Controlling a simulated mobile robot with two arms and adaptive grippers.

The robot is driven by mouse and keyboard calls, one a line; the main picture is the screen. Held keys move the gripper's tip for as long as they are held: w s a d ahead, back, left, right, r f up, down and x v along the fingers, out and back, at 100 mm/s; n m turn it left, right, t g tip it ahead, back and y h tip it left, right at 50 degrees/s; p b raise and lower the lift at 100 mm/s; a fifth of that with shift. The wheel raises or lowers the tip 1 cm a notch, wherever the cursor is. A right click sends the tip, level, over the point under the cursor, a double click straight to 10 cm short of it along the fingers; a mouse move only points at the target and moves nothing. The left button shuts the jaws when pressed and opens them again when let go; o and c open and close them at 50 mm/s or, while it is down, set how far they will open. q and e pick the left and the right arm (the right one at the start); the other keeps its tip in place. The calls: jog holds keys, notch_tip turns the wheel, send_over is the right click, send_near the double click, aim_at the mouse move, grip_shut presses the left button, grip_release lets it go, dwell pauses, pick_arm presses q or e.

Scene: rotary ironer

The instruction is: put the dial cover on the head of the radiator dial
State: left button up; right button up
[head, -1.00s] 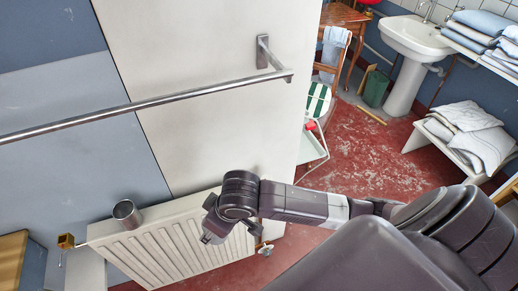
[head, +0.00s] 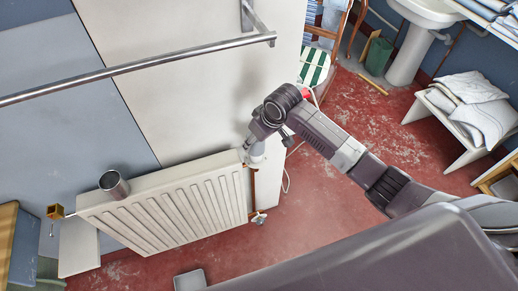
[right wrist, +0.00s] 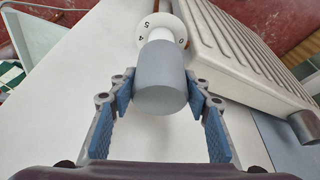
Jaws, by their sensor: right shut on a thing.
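The radiator dial (right wrist: 160,28) is white with black numerals on its ring, at the top of the right wrist view. In the head view it shows as a small white shape (head: 257,153) at the radiator's right end. The dial cover (right wrist: 162,78) is a plain grey cylinder between the blue-padded fingers of my right gripper (right wrist: 160,88), which is shut on it. The cover lines up with the dial and overlaps it in the picture; I cannot tell how far it sits around the head. My right gripper (head: 250,144) is at the dial. My left gripper is not in view.
The white radiator (head: 165,205) stands along the wall, with a metal can (head: 113,185) on its left end. A metal rail (head: 140,66) crosses above it. A valve (head: 259,218) sits low by the pipe. Red floor (head: 330,215) lies open to the right.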

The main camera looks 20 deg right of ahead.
aim_at(256, 148)
jog(key=shift+f, duration=2.45)
jog(key=shift+f, duration=0.35)
jog(key=o, duration=0.9)
jog(key=shift+o, duration=0.2)
jog(key=shift+r, duration=0.1)
jog(key=shift+r, duration=0.5)
jog(key=v, duration=1.1)
jog(key=shift+s+r, duration=0.25)
jog(key=shift+d, duration=0.1)
